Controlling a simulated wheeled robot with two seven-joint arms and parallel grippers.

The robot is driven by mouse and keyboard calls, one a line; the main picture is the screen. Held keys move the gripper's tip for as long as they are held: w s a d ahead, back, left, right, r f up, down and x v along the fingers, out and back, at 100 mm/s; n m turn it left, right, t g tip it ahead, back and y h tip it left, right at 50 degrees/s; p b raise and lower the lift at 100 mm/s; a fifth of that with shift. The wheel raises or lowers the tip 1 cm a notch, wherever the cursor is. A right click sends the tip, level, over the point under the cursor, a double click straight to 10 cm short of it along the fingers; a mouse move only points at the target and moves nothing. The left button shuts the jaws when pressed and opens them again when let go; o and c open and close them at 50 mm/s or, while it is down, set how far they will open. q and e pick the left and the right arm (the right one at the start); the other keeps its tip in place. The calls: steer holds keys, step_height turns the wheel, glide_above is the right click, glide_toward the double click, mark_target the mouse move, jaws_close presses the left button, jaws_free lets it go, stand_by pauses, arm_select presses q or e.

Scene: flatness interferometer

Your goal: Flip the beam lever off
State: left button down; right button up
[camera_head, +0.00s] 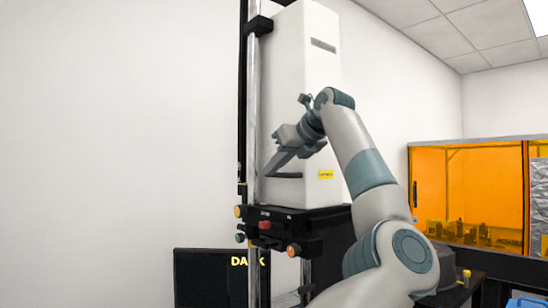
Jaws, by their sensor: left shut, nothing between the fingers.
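The white interferometer housing (298,60) stands upright on a black base (310,222). My left gripper (266,173) is in front of the housing's lower front face, shut and empty, its fingers angled down to the left. A thin dark bar (288,175) shows just under the fingers; I cannot tell if it is a lever, a slot or a shadow. I cannot make out the beam lever for certain; the gripper hides part of the face. A red control (264,225) and an orange knob (293,250) sit on the base below. My right gripper is not in view.
A chrome post (252,110) runs up the housing's left side. A dark screen (203,275) with yellow letters, partly covered by the post, stands below left. An orange-windowed enclosure (470,190) stands at the right. The space left of the post is clear up to the wall.

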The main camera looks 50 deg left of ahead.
arm_select(q)
step_height(320, 180, up, 3)
steer(key=shift+r, duration=0.2)
steer(key=shift+w, duration=0.1)
stand_by(0.5)
